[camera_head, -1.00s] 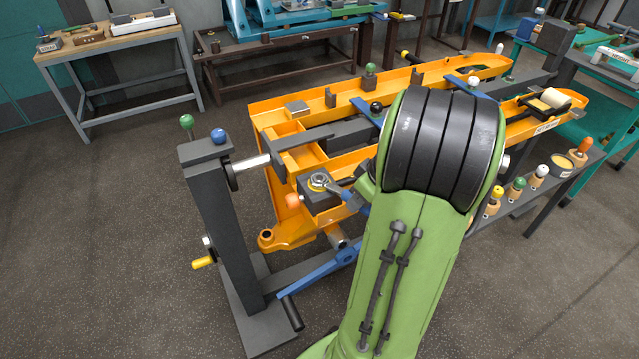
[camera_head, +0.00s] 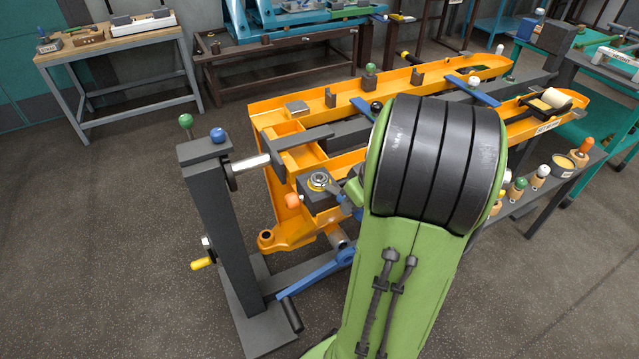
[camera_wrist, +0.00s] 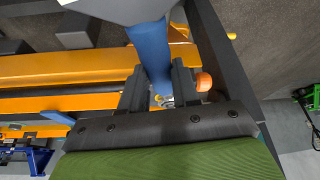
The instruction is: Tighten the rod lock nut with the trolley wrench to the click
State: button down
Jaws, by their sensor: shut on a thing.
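The rod lock nut (camera_head: 319,180) sits on a dark block at the near left end of the orange frame, with a yellow ring around its base. The wrench's metal head is at the nut, and its blue handle (camera_head: 345,205) runs right and toward me, partly hidden by my arm. In the wrist view the blue handle (camera_wrist: 150,50) passes between the dark jaws of my gripper (camera_wrist: 158,88), which is shut on it. The wrench head and nut are mostly hidden in that view. I cannot tell how fully the head seats on the nut.
The orange frame (camera_head: 430,75) rests on a dark stand. A dark post (camera_head: 215,200) with a yellow handle (camera_head: 203,263) stands left of the nut. An orange knob (camera_head: 292,200) is close beside the block. Floor at left is clear.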

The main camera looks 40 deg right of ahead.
jog(key=shift+w+a+m+h+b, duration=0.25)
jog(key=shift+a+m+h+b, duration=0.15)
jog(key=shift+a+m, duration=0.75)
dwell(0.6)
jog(key=shift+w+a+m+h, duration=0.2)
jog(key=shift+a+m, duration=0.25)
jog(key=shift+a, duration=0.05)
jog(key=shift+w+a+m+h, duration=0.2)
jog(key=shift+a+m, duration=0.2)
jog(key=shift+a, duration=0.1)
jog(key=shift+s+d+n+y, duration=0.3)
jog(key=shift+d+n, duration=0.4)
jog(key=shift+d, duration=0.1)
dwell(0.5)
jog(key=c, duration=1.4)
grip_release()
jog(key=shift+c, duration=0.2)
grip_shut()
jog(key=shift+o, duration=0.2)
grip_release()
grip_shut()
jog(key=shift+s+d+r, duration=0.1)
jog(key=shift+d, duration=0.15)
